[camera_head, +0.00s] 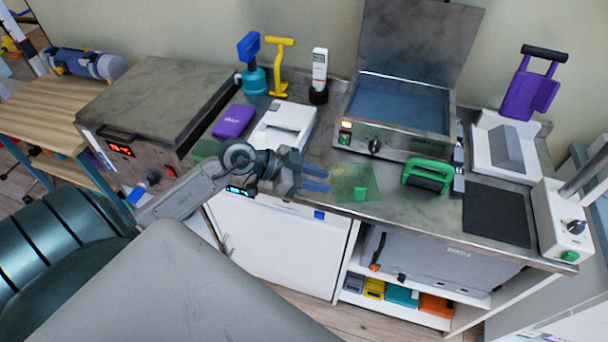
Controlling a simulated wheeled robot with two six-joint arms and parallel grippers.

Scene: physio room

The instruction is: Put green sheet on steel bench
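A translucent green sheet (345,184) with a brighter green tab lies flat on the steel bench (395,207), near its front edge. My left gripper (318,179) is just left of the sheet, its two blue fingers apart with a gap between them and pointing at the sheet. Nothing shows between the fingers. I cannot tell whether the fingertips touch the sheet's left edge. My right gripper is not in view.
A white device (283,127) and a purple case (233,121) stand behind my arm. A green-handled tool (428,175) and a black pad (496,213) are to the right. An open steel bath (400,105) is behind. A grey padded surface (170,290) fills the front left.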

